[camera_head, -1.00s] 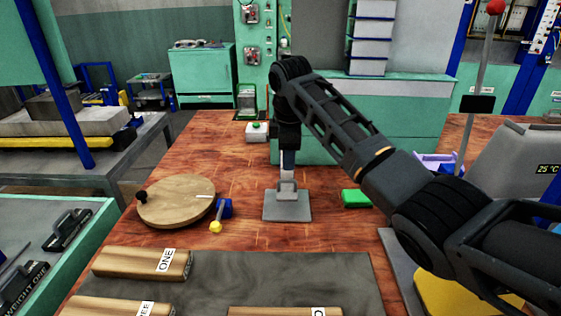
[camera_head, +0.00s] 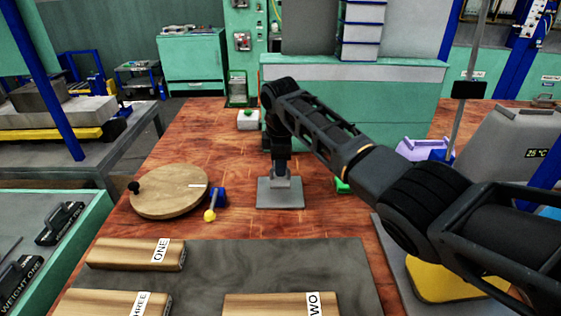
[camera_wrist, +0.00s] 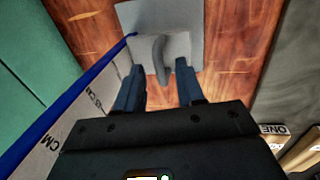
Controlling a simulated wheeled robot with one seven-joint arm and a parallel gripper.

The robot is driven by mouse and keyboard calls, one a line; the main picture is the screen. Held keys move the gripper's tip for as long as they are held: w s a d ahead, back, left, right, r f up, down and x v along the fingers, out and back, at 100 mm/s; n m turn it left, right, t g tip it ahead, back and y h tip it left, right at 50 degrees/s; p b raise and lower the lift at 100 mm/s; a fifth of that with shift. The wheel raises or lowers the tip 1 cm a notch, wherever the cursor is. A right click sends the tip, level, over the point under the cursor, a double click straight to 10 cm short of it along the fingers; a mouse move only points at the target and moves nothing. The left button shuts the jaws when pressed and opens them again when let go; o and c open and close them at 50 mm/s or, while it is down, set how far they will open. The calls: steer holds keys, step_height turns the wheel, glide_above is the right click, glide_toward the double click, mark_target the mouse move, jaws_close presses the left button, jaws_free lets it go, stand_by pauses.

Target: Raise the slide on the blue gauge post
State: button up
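In the wrist view, the gauge post (camera_wrist: 60,128) shows at the left as a pale face with CM marks and a blue edge. A grey slide block with a curved tab (camera_wrist: 160,58) lies ahead, over a grey base plate (camera_wrist: 145,16). My gripper (camera_wrist: 160,68) is open, its fingers spread on either side of the tab, with gaps on both sides. Whether the tab is fully between the fingertips, I cannot tell. In the head view, the base plate (camera_head: 280,194) stands on the wooden table under my gripper (camera_head: 278,168). My arm hides most of the post there.
A round wooden disc (camera_head: 168,192) and a blue lever with a yellow knob (camera_head: 210,215) are left of the plate. A green block (camera_head: 342,187) is close on the right. Wooden bars, one labelled ONE (camera_head: 135,253), lie on the dark mat (camera_head: 215,270) in front.

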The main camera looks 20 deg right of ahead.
jaws_close()
stand_by(1.3)
